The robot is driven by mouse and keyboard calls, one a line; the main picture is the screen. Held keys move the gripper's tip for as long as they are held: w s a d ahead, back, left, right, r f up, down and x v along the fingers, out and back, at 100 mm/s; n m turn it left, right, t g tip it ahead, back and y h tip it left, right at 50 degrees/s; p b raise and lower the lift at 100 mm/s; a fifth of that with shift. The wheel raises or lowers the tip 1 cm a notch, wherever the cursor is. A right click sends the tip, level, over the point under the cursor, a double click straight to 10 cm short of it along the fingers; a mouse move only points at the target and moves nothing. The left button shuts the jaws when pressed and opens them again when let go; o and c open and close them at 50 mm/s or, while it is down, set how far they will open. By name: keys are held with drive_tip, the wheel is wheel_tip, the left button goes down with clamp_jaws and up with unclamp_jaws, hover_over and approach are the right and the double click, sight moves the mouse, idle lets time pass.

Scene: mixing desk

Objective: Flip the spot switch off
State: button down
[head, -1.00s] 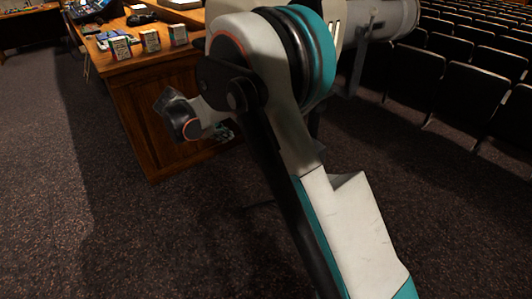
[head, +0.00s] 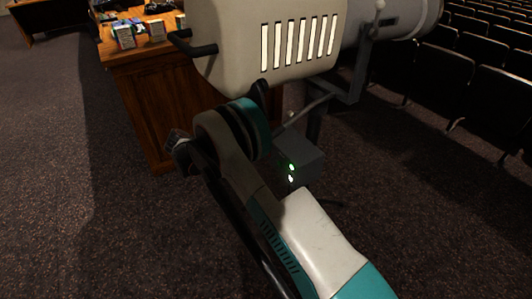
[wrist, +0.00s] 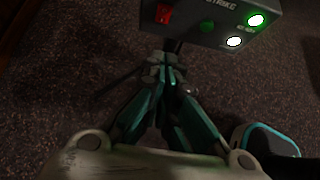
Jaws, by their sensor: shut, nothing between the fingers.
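The spot's grey control box (wrist: 200,28) is at the top of the wrist view, partly cut off by the frame edge. A red rocker switch (wrist: 163,14) is at its left. A green button (wrist: 207,27) sits under the word "STRIKE". A bright green light (wrist: 256,20) and a white light (wrist: 233,42) glow at the right. My gripper (wrist: 171,65) is shut and empty, its fingertips just below the box's lower edge in the picture; I cannot tell whether they touch it. The box (head: 308,163) also shows in the head view, where my arm hides the gripper.
The large spotlight (head: 285,45) on its stand is above the box. A wooden desk (head: 140,110) with small boxes on top is behind to the left. Rows of dark seats (head: 480,95) fill the right. Carpet is clear at the left.

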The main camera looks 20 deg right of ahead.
drive_tip(key=d+r+b+x, duration=0.1)
drive_tip(key=b+x, duration=0.4)
drive_tip(key=x, duration=0.7)
drive_tip(key=shift+w+d+r, duration=0.35)
drive_tip(key=shift+d+r, duration=0.1)
drive_tip(key=shift+d, duration=0.25)
drive_tip(key=shift+w+d+r+y+p, duration=0.15)
drive_tip(key=shift+d+y+p, duration=0.25)
drive_tip(key=shift+y, duration=0.3)
